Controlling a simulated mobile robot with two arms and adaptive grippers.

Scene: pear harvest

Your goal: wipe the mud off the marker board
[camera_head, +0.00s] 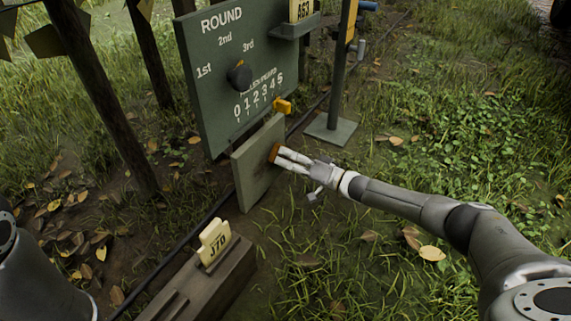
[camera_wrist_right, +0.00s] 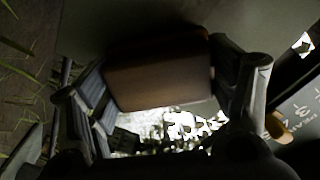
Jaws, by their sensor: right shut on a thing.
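The marker board seems to be the small plain green board (camera_head: 250,178), standing tilted below the large lettered board in the head view. I cannot make out mud on its visible face. My right gripper (camera_head: 281,157) is at the board's right part, shut on an orange-brown block (camera_head: 274,152). In the right wrist view the block (camera_wrist_right: 160,78) sits between both fingers, with the dark board surface (camera_wrist_right: 140,20) just beyond it. The block appears to touch the board or be very close; I cannot tell which. My left gripper is out of view.
The large green board (camera_head: 215,85) carries a dark knob (camera_head: 239,76), number scale and yellow pointer (camera_head: 283,106). A post on a square base (camera_head: 331,129) stands right of it. A wooden block holds a yellow JT0 tag (camera_head: 214,243). Grass at the right is open.

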